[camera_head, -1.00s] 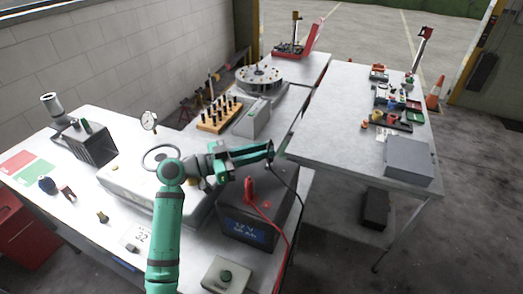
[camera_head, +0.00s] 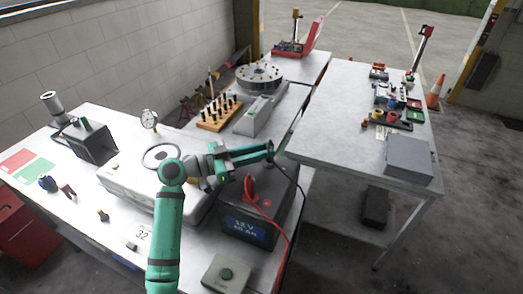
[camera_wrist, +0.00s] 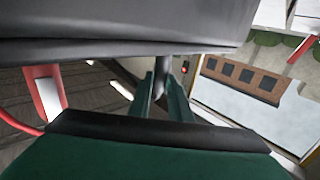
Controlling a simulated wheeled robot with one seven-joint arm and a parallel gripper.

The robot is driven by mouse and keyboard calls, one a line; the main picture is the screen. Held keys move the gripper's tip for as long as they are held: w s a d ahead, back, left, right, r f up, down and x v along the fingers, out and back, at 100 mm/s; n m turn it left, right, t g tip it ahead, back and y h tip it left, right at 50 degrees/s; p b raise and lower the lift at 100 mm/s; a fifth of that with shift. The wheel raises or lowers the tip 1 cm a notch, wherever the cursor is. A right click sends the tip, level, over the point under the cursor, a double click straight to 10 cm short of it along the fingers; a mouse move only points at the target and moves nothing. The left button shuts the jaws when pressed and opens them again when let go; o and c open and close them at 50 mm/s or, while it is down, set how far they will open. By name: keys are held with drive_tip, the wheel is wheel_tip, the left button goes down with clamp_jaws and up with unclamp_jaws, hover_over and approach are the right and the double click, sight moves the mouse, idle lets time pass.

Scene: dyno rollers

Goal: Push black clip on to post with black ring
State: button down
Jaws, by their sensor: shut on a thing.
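The black 12 V battery (camera_head: 262,229) stands on the near bench, right of my arm. The red clip (camera_head: 250,190) is at its top with a red cable; it also shows at the left of the wrist view (camera_wrist: 46,92). My gripper (camera_head: 269,151) is above the battery's far edge. In the wrist view its green fingers (camera_wrist: 163,92) are close together on a dark piece, the black clip (camera_wrist: 162,68), mostly hidden. A black cable (camera_head: 294,184) hangs from the gripper to the right. The post with the black ring is hidden, so I cannot tell if the clip touches it.
A pale case (camera_head: 140,188) with a round handle lies left of the battery. A wooden peg block (camera_head: 218,113) and a round disc (camera_head: 259,77) stand behind. The right table (camera_head: 340,130) has bare room on its left.

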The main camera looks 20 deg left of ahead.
drive_tip(key=shift+f, duration=0.3)
drive_tip(key=c, duration=1.5)
unclamp_jaws()
drive_tip(key=shift+c, duration=0.2)
